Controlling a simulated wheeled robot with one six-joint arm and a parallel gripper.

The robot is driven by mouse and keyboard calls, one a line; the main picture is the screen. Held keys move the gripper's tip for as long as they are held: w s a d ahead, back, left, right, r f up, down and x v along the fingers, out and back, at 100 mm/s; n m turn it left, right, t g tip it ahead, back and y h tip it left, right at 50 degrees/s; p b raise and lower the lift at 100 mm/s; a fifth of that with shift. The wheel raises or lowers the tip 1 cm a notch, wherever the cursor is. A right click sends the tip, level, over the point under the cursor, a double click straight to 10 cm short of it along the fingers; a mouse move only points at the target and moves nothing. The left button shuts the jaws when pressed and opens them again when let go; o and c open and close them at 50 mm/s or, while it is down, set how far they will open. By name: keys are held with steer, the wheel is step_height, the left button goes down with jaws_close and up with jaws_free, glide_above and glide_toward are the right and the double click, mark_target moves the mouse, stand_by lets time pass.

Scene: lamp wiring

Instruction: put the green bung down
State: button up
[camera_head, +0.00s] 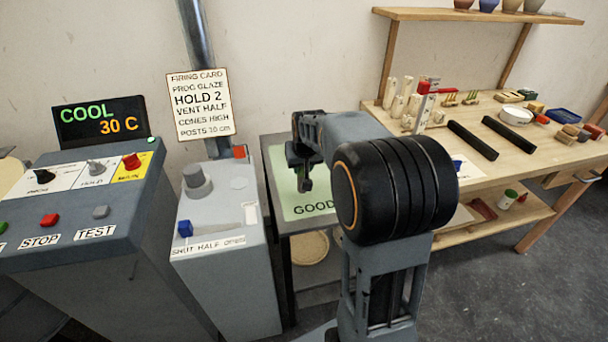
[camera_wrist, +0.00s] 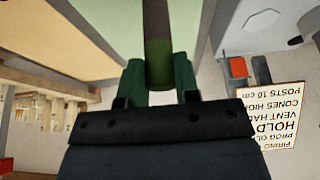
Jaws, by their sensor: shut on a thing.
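My gripper (camera_head: 305,184) hangs over the pale green mat (camera_head: 325,208) lettered GOOD, on a grey-framed stand. In the wrist view my gripper (camera_wrist: 158,75) is shut on the green bung (camera_wrist: 159,64), a dark green cylinder between the two fingers. A duller, greyish length of it reaches to the top edge of that view. In the head view the bung is too small and dark to tell from the fingers. I cannot tell whether it touches the mat. My arm hides the right part of the mat.
A grey box (camera_head: 222,215) with a knob and a blue switch stands left of the mat. A control desk (camera_head: 110,240) is further left. A wooden bench (camera_head: 470,160) with many small parts stands right.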

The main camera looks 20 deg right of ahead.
steer(key=shift+d+f, duration=0.15)
steer(key=shift+f, duration=0.8)
steer(key=shift+d+f, duration=0.1)
steer(key=shift+f, duration=0.8)
steer(key=o, duration=1)
steer(key=d+v, duration=0.1)
steer(key=v, duration=1)
steer(key=s+a+f, duration=0.2)
steer(key=s+a, duration=0.1)
steer(key=s, duration=0.2)
steer(key=s+a+f+n+g, duration=0.1)
steer(key=s+a+f, duration=0.1)
steer(key=s+a, duration=0.2)
steer(key=s+a+f+n, duration=0.1)
steer(key=s+a+f, duration=0.2)
steer(key=s, duration=0.5)
steer(key=shift+a+g+y+p, duration=0.3)
steer(key=shift+a+y, duration=0.1)
steer(key=shift+a, duration=0.2)
